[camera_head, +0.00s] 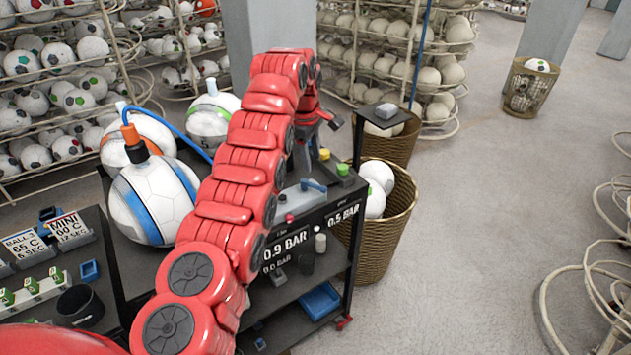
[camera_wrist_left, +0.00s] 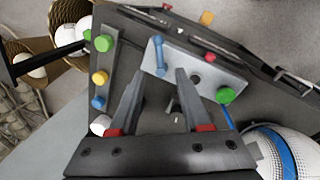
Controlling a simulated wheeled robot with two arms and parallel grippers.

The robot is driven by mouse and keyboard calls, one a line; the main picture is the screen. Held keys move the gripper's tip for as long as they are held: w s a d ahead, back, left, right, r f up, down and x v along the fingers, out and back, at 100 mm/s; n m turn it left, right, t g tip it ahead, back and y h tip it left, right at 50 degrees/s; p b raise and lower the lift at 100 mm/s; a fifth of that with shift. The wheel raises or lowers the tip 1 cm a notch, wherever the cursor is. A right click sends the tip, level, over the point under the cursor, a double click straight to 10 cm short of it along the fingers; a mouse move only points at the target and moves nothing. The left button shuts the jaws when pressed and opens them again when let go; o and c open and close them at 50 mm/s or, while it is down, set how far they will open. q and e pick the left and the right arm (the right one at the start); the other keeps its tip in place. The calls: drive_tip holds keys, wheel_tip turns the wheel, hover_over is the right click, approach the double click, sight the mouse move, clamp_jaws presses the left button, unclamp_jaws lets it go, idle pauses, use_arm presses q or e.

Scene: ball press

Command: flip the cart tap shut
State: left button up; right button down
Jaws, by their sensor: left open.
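The cart tap has a blue lever (camera_head: 313,185) on a light grey plate on top of the dark cart. In the left wrist view the blue lever (camera_wrist_left: 158,55) points across the plate (camera_wrist_left: 205,70), just beyond and between my fingertips. My left gripper (camera_wrist_left: 160,73) is open and empty, with its fingers apart and pointing towards the plate. In the head view my left arm reaches over the cart, and its dark gripper (camera_head: 328,121) is above the cart top, partly hidden by the arm. I cannot tell whether a finger touches the lever. My right gripper is not in view.
Green (camera_wrist_left: 227,95), yellow and red knobs sit around the lever. A wicker basket of balls (camera_head: 398,215) stands right of the cart, with ball racks behind. Floor at right is mostly clear.

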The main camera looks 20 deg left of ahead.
sight(315, 186)
use_arm(q)
drive_tip(key=f+p, duration=0.1)
drive_tip(key=f, duration=0.1)
drive_tip(key=w+f+p, duration=0.1)
drive_tip(key=f, duration=0.2)
drive_tip(key=f+p, duration=0.1)
drive_tip(key=f, duration=0.2)
drive_tip(key=shift+w+d+f+p, duration=0.15)
drive_tip(key=shift+w+d+p, duration=0.1)
drive_tip(key=shift+p, duration=0.1)
drive_tip(key=shift+w+f, duration=0.2)
drive_tip(key=shift+f, duration=0.25)
drive_tip(key=shift+s, duration=0.1)
drive_tip(key=shift+c, duration=0.3)
clamp_jaws()
